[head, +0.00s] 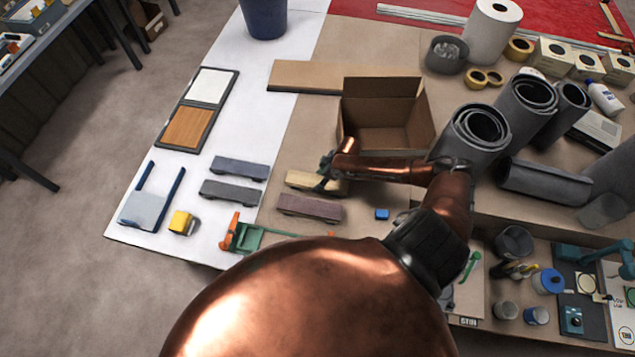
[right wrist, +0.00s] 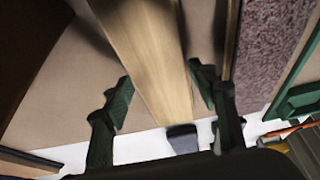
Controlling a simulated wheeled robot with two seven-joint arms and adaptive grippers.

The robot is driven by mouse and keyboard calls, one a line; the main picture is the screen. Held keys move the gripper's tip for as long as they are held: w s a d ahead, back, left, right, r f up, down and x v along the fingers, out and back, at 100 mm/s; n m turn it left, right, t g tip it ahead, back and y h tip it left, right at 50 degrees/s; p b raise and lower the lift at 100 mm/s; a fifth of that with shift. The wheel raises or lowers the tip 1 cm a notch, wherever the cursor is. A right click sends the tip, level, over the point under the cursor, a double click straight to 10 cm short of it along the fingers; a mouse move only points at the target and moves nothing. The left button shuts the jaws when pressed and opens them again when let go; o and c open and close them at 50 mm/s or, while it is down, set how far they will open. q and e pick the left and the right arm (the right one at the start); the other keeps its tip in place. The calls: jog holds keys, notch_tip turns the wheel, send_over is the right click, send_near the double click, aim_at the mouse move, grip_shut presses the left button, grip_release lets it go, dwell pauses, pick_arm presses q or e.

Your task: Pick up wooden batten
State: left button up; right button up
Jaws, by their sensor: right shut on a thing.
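The wooden batten (head: 302,179) is a short, pale block on the brown part of the bench, in front of the open cardboard box. My right gripper (head: 328,172) is shut on it near its right part, and the gripper and arm hide some of it. In the right wrist view the batten (right wrist: 150,50) runs between the two dark green fingers of my right gripper (right wrist: 165,100). I cannot tell whether it is clear of the bench. My left gripper is not in view.
A purple-brown block (head: 309,207) lies just in front of the batten. Two grey blocks (head: 239,168) (head: 230,192) lie to its left. The open cardboard box (head: 383,112) stands behind. Grey rolls (head: 470,135) crowd the right.

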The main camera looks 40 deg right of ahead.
jog(key=c, duration=0.5)
jog(key=shift+r, duration=0.15)
